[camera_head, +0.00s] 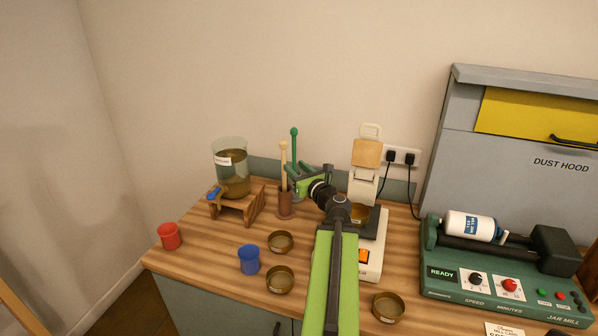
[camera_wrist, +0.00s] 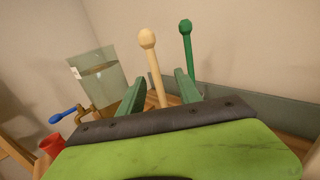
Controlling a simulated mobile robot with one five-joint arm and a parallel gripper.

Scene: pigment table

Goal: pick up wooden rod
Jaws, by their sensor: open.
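The pale wooden rod (camera_head: 284,160) has a round knob on top and stands upright in a brown holder (camera_head: 286,203) on the table.
A green rod (camera_head: 294,146) with a knob stands just behind. A glass jar (camera_head: 231,160) on a wooden stand (camera_head: 236,207) is to the left. A blue cup (camera_head: 248,260), a red cup (camera_head: 169,236) and several brass dishes stand in front. A jar mill (camera_head: 500,265) is at right.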

